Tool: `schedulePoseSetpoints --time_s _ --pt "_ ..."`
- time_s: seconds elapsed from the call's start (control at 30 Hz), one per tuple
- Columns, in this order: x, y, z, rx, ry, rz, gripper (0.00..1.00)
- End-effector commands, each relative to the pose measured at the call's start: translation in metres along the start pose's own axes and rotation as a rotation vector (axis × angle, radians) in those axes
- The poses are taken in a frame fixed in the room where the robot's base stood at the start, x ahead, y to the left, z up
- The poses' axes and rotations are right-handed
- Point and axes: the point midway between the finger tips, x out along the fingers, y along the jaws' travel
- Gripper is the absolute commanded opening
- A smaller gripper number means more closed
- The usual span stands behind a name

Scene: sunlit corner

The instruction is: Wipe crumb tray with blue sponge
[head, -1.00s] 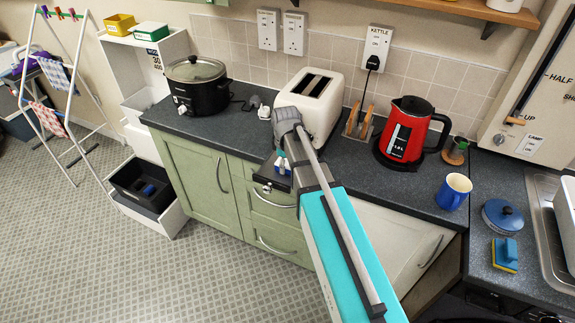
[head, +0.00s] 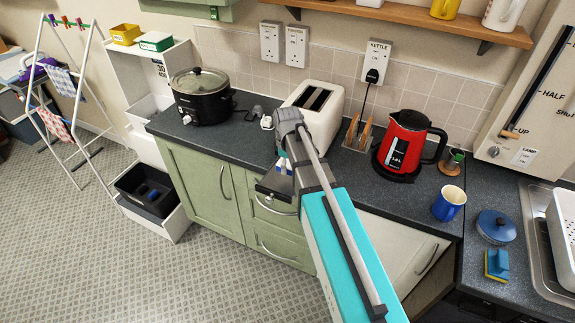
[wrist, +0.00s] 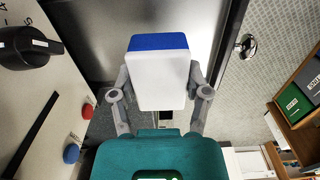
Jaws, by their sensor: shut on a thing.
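My gripper (wrist: 160,95) is shut on a block-shaped sponge (wrist: 160,78), white with a blue layer along its far edge. In the head view my arm hides most of the sponge and the gripper. The dark crumb tray (head: 270,188) sticks out from the front of the white toaster (head: 325,107), past the counter edge. In the wrist view the grey metal tray (wrist: 100,50) lies behind the sponge, with a round knob (wrist: 246,45) at its right edge. I cannot tell whether the sponge touches the tray.
A black slow cooker (head: 200,95) stands left of the toaster. A red kettle (head: 405,142) and a blue mug (head: 449,203) stand to the right.

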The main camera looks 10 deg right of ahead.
Motion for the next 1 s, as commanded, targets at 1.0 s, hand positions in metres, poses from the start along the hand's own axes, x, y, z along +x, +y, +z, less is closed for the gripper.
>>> schedulePoseSetpoints --time_s 1.0 --pt "-0.037 0.000 0.000 0.000 0.000 0.000 0.23"
